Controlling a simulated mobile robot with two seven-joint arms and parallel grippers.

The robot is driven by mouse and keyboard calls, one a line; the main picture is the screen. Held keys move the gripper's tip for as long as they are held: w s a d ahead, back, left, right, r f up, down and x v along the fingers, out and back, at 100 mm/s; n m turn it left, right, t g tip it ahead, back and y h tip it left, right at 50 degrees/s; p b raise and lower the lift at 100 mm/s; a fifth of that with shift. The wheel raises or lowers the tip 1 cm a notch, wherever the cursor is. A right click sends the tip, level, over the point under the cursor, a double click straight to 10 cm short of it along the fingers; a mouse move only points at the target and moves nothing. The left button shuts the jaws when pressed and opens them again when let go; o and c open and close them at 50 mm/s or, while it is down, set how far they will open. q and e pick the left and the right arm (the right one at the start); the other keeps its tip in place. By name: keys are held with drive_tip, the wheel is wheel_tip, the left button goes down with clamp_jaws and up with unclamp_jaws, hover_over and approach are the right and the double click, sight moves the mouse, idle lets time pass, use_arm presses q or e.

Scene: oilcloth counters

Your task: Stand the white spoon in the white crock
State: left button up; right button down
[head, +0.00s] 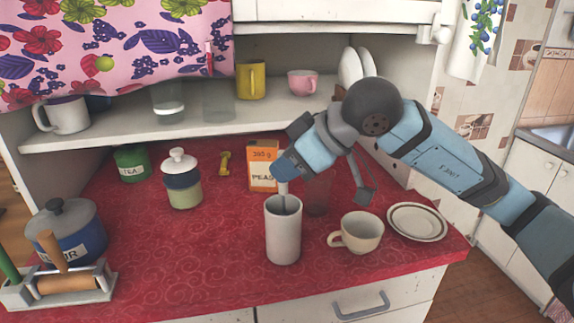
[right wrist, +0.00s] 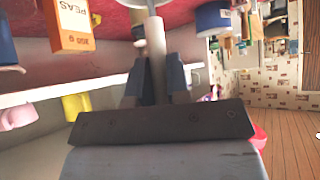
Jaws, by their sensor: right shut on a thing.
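The white crock (head: 283,236) stands upright near the front of the red counter, its mouth open at the top. My right gripper (head: 287,172) is just above the crock and shut on the white spoon (head: 283,190). The spoon hangs nearly upright, and its lower end appears to be inside the crock's mouth; how deep it sits is hidden. In the right wrist view the spoon's pale handle (right wrist: 156,55) runs between the two fingers (right wrist: 157,85) towards a pale rim at the top edge. My left gripper is not in view.
A cream mug (head: 358,233) and a saucer (head: 417,222) stand right of the crock, with a dark see-through glass (head: 318,194) close behind. A peas box (head: 262,168) is behind.

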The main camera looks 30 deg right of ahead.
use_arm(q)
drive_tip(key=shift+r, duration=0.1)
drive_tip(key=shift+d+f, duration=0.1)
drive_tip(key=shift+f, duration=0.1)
use_arm(e)
drive_tip(key=c, duration=1)
unclamp_jaws()
drive_tip(key=v, duration=1.3)
drive_tip(key=shift+s+d+r, duration=0.15)
drive_tip(key=shift+s+r, duration=0.1)
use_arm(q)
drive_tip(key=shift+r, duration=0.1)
